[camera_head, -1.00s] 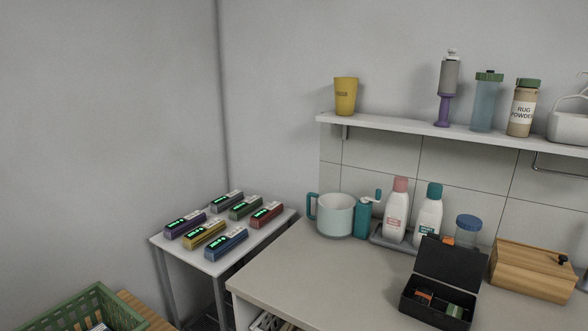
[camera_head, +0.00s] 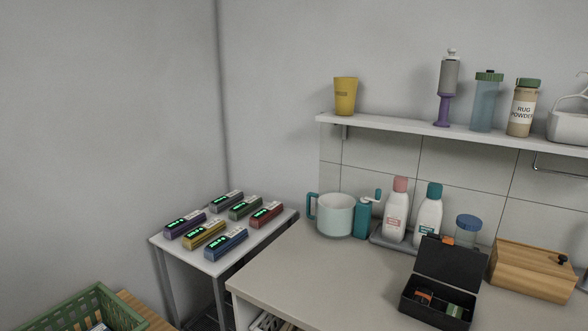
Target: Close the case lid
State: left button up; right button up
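A black case (camera_head: 408,309) sits on the counter at the lower right of the head view. Its lid (camera_head: 451,261) is open and stands up at the back, leaning slightly backward. Inside the case are a small dark item with orange (camera_head: 423,297) and a green and pale item (camera_head: 455,311). Neither of my grippers shows in the head view.
A wooden box (camera_head: 533,270) stands right of the case. Bottles (camera_head: 396,212), a blue-lidded jar (camera_head: 467,230) and a mug (camera_head: 335,215) stand behind on the counter (camera_head: 300,270). The counter left of the case is clear. A shelf (camera_head: 440,128) hangs above.

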aim_at(462, 267)
jog(key=z, duration=1)
jog(key=i+l, duration=0.1)
jog(key=i, duration=0.45)
jog(key=l+z, duration=0.05)
